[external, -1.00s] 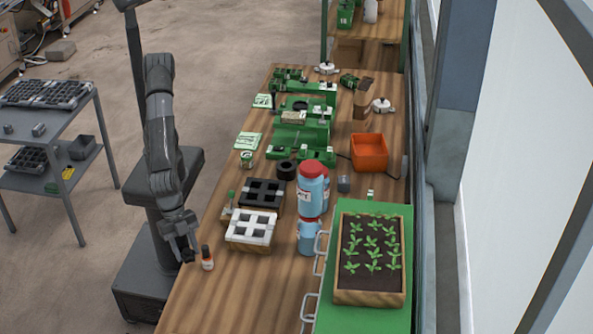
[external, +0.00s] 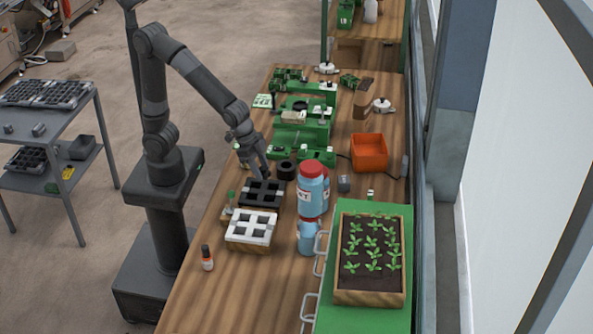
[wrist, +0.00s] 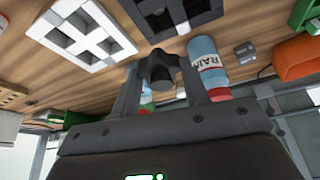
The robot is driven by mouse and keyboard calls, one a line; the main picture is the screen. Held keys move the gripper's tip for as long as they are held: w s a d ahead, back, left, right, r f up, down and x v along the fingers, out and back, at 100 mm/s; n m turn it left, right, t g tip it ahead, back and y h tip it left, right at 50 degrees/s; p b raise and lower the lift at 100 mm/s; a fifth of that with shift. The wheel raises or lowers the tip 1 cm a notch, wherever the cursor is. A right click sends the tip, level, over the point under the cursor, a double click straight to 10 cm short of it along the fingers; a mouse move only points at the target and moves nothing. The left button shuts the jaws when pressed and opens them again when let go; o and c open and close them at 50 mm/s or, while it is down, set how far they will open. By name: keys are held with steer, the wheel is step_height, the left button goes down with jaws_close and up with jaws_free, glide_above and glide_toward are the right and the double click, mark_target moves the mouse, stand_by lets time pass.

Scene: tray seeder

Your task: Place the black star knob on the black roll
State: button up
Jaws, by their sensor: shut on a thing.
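My gripper (external: 264,174) is over the workbench, just left of the black roll and above the rear edge of the black tray in the external view. It is shut on the black star knob (wrist: 160,68), which shows dark and lobed between the fingers in the wrist view. In the external view the knob is too small to make out clearly at the fingertips. The black roll (external: 287,171) stands on the wooden bench behind the bottles, a short dark ring. I cannot make out the roll in the wrist view.
A black tray (external: 262,193) and a white tray (external: 250,229) lie in front of the roll. Blue bottles (external: 312,190) with red caps stand to its right. Green seeder parts (external: 303,154) lie behind it. An orange bin (external: 369,152) is farther right.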

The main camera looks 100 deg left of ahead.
steer(key=s+a+n+y, duration=0.1)
steer(key=s+a+n, duration=0.1)
steer(key=a, duration=0.9)
glide_above(288, 165)
steer(key=s, duration=0.2)
steer(key=f, duration=0.7)
steer(key=shift+w+d, duration=0.1)
steer(key=shift+w, duration=0.1)
steer(key=shift+f, duration=2.05)
steer(key=shift+f, duration=0.15)
steer(key=o, duration=1)
steer(key=shift+c, duration=0.2)
